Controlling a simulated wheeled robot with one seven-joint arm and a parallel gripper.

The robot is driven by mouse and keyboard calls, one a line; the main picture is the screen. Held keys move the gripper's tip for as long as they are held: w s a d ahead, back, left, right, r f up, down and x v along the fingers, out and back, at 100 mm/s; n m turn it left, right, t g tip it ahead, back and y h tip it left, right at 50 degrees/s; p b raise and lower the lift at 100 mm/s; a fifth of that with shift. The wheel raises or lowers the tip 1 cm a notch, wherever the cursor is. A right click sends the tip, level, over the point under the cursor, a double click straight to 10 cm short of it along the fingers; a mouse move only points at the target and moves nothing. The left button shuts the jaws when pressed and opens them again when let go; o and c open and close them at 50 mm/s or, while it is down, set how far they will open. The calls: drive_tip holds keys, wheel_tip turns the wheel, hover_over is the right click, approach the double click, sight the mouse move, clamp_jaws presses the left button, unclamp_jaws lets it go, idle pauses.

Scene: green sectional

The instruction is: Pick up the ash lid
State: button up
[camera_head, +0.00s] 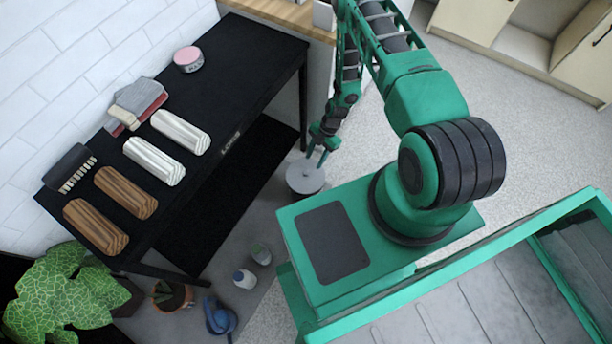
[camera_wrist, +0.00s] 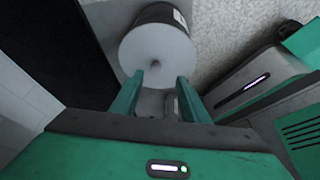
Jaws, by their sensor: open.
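The ash lid (camera_head: 306,180) appears as a light grey round disc below my gripper in the head view. In the wrist view the ash lid (camera_wrist: 157,48) is a pale grey round face with a small dark spot near its middle. It tops a dark cylinder (camera_wrist: 152,13) with a white label on its side. My gripper (camera_head: 316,160) points down over the lid. In the wrist view its two green fingers (camera_wrist: 160,79) are apart, with their tips over the near part of the lid. Nothing is held. Whether the tips touch it cannot be told.
A black table (camera_head: 240,75) stands to the left, bearing wooden and white blocks, a brush, cloths and a pink-topped tin (camera_head: 188,59). Bottles (camera_head: 244,278), a blue item (camera_head: 220,316) and potted plants (camera_head: 172,295) stand on the floor. Pale cabinets (camera_head: 530,35) are at upper right.

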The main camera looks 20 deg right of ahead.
sight(306, 172)
drive_tip(key=x, duration=0.2)
drive_tip(key=shift+a+f, duration=0.2)
drive_tip(key=shift+f, duration=0.2)
drive_tip(key=shift+a+x, duration=0.2)
drive_tip(key=shift+x, duration=1.15)
drive_tip(key=shift+a+x, duration=0.25)
drive_tip(key=shift+x, duration=1.05)
drive_tip(key=shift+w+r, duration=0.1)
drive_tip(key=shift+w, duration=0.1)
clamp_jaws()
